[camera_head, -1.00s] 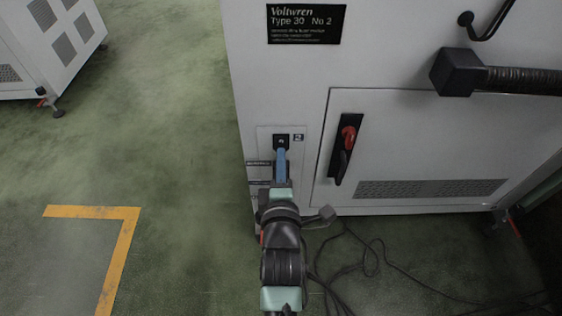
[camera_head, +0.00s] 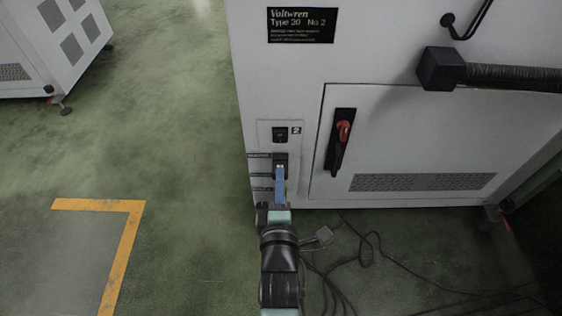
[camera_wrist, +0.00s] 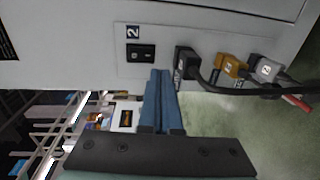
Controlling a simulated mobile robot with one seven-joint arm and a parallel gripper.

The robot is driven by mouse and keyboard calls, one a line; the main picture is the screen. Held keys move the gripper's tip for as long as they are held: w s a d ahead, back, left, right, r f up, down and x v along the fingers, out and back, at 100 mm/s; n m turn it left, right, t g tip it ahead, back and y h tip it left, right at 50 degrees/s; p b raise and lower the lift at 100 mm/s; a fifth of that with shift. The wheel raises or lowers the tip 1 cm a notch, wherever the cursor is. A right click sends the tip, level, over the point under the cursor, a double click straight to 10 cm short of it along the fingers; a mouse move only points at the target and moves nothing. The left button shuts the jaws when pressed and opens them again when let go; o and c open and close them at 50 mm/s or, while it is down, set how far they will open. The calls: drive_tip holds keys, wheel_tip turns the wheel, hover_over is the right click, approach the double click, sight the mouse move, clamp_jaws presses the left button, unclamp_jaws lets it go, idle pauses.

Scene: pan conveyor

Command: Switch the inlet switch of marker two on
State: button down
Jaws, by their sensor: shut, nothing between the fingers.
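A black rocker switch (camera_head: 280,134) sits on a pale plate low on the white cabinet (camera_head: 400,130), beside a small dark label "2" (camera_head: 296,130). The wrist view shows the switch (camera_wrist: 140,53) and its label (camera_wrist: 133,31) unobstructed. I cannot tell which side of the rocker is pressed. My gripper (camera_head: 281,166) has its blue fingers together and empty, just below the switch in the head view. In the wrist view the fingertips (camera_wrist: 161,72) are near the plate's edge, apart from the switch.
Beside the switch in the wrist view are a black plug (camera_wrist: 187,62), an orange plug (camera_wrist: 231,66) and a grey plug (camera_wrist: 266,69). A red-handled lever (camera_head: 341,138) is to the right. Cables (camera_head: 365,245) lie on the floor. Open green floor (camera_head: 190,170) is at left.

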drive_tip(key=s+p, duration=0.2)
drive_tip(key=s, duration=0.4)
drive_tip(key=shift+s+f, duration=0.4)
drive_tip(key=shift+f, duration=0.05)
drive_tip(key=w+r+m+t+p, duration=0.2)
drive_tip(key=w+r+m+p, duration=0.1)
drive_tip(key=r, duration=1)
drive_tip(key=w+r+m+t+p, duration=0.1)
drive_tip(key=w+r+m+p, duration=0.15)
drive_tip(key=r, duration=1.05)
drive_tip(key=w+r+m+t+p, duration=0.2)
drive_tip(key=w+r+m, duration=0.1)
drive_tip(key=r, duration=1)
drive_tip(key=s+r+m+t+p, duration=0.25)
drive_tip(key=s+r, duration=0.25)
drive_tip(key=r, duration=0.8)
drive_tip(key=s+r+m+t+p, duration=0.1)
drive_tip(key=s+r+m+p, duration=0.25)
drive_tip(key=r, duration=0.85)
drive_tip(key=s+r+m+t+p, duration=0.25)
drive_tip(key=s+r+m, duration=0.2)
drive_tip(key=r, duration=0.85)
wheel_tip(320, 180, up, 35)
drive_tip(key=n+p, duration=0.1)
drive_tip(key=p, duration=3.5)
drive_tip(key=shift+s, duration=0.15)
drive_tip(key=shift+d, duration=0.1)
